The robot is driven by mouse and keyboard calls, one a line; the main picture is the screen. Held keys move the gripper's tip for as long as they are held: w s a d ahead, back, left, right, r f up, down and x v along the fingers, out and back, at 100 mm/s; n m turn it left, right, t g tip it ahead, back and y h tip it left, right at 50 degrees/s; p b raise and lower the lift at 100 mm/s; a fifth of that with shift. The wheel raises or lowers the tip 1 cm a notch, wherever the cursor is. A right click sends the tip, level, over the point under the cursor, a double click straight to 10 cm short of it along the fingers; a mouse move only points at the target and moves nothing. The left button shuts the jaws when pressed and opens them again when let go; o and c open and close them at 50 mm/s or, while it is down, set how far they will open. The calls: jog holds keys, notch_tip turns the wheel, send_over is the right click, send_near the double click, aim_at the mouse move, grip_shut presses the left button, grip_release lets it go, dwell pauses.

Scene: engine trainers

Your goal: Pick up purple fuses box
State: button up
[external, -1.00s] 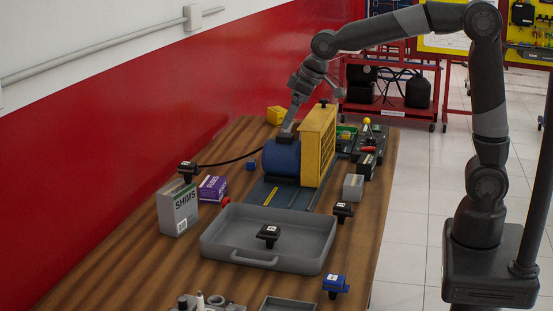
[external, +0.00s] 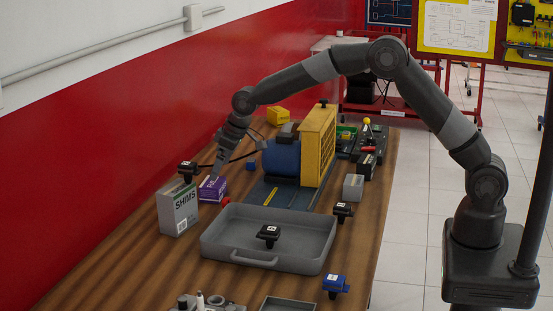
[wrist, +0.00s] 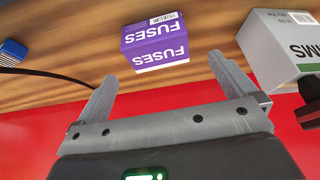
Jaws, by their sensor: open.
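The purple fuses box (external: 212,188) stands on the wooden table beside the grey shims box. In the wrist view the fuses box (wrist: 155,42) shows its purple faces and white lettering, upside down, just beyond my fingertips. My gripper (external: 217,172) is at the box in the external view, pointing down toward it. In the wrist view my gripper (wrist: 163,75) is open, with one finger to each side of the box's line and nothing between them. I cannot tell whether a finger touches the box.
The grey shims box (external: 178,209) stands close by, with a black part (external: 188,169) by its top; it also shows in the wrist view (wrist: 280,48). A grey tray (external: 215,243) lies in front. A blue motor (external: 281,158) and a black cable are behind. The red wall is near.

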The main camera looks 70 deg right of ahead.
aim_at(213, 185)
jog(key=x, duration=0.8)
jog(key=shift+d+f, duration=0.15)
jog(key=shift+d, duration=0.05)
jog(key=shift+c, duration=0.2)
jog(key=c, duration=0.9)
